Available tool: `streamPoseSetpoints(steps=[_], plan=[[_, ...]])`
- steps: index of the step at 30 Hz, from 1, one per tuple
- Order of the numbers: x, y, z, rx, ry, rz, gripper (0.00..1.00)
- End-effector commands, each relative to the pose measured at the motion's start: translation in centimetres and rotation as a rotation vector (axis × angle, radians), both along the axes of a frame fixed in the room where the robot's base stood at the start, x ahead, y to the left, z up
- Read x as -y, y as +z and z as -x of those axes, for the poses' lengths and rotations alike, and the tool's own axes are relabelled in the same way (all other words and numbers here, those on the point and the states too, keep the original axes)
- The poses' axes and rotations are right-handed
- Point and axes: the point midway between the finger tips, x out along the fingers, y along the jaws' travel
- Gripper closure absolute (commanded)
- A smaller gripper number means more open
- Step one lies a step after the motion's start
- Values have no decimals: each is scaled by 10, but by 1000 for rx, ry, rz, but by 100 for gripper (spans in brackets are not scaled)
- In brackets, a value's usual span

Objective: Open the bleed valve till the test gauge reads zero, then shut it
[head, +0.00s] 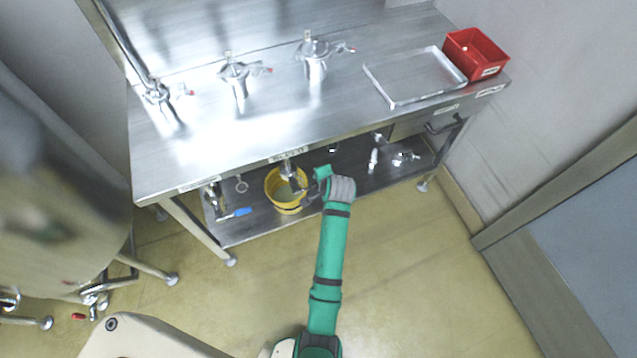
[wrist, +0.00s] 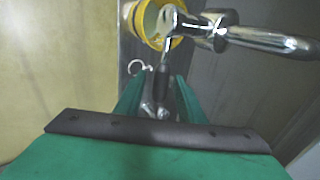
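Under the bench, a chrome valve (head: 288,168) hangs over a yellow bucket (head: 284,204). In the wrist view the chrome valve body (wrist: 215,32) carries a thin lever with a black grip (wrist: 162,82). My gripper (head: 312,188) is beside the bucket at the bench's underside. In the wrist view my green fingers (wrist: 159,84) stand on either side of the black grip, apart, with a narrow gap visible at each side. No gauge dial can be made out in either view, so no reading shows.
The steel bench top (head: 210,130) carries several chrome fittings with red-tipped levers, an empty metal tray (head: 412,78) and a red bin (head: 474,52). The lower shelf (head: 240,228) holds a blue-handled tool (head: 236,213) and small fittings. A large steel vessel (head: 50,200) stands at left.

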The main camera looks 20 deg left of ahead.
Motion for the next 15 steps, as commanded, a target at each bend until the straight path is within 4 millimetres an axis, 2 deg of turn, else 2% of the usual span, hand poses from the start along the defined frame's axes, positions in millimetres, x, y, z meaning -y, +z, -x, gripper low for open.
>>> streamPoseSetpoints(steps=[3, 9, 15], plan=[[9, 20, 10, 3, -1, 0, 64], [20, 47, 23, 2, -2, -1, 64], [25, 58, 29, 0, 0, 0, 64]])
